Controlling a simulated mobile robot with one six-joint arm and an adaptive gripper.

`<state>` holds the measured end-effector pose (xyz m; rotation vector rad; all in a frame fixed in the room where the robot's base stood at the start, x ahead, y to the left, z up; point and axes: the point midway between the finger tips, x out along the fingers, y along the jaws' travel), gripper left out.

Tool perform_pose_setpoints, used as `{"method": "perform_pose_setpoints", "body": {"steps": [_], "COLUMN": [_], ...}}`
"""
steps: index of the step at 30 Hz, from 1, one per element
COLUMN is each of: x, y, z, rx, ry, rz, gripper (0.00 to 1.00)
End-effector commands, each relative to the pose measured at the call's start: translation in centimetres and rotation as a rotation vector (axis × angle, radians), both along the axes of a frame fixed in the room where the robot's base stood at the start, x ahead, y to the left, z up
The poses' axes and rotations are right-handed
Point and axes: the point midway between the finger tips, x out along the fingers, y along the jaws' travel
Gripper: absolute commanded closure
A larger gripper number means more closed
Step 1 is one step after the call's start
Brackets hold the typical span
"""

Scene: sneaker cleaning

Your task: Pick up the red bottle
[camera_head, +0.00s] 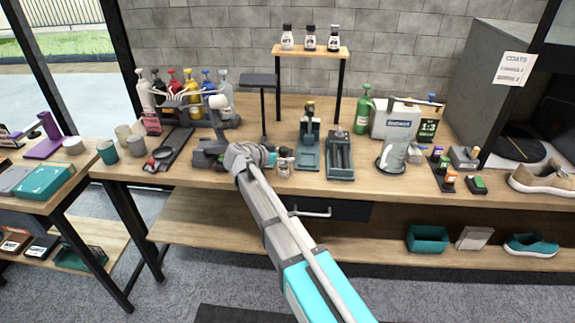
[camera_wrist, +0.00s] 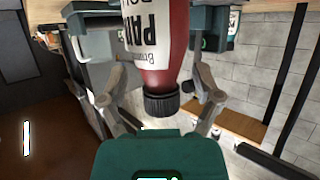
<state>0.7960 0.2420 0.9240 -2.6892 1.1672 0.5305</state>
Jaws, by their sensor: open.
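The red bottle (camera_wrist: 162,68) has a black cap and a white label. It fills the middle of the wrist view, where it appears cap-down because that picture is inverted. My gripper (camera_wrist: 148,40) is open, with one finger on each side of the bottle. Contact with the bottle cannot be told.
A small shelf (camera_head: 312,50) with three bottles is behind.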

Motion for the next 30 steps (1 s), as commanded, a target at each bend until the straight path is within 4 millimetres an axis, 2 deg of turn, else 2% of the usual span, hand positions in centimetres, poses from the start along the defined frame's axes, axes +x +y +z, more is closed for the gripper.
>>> {"method": "perform_pose_setpoints", "body": {"steps": [8, 21, 22, 30], "x": [-0.01, -0.03, -0.03, -0.03], "y": [0.03, 0.06, 0.06, 0.08], "z": [0.0, 0.0, 0.0, 0.01], "rx": [0.0, 0.0, 0.0, 0.0], "ry": [0.0, 0.0, 0.0, 0.0], "rz": [0.0, 0.0, 0.0, 0.0], "gripper": [0.18, 0.97, 1.0, 1.0]}}
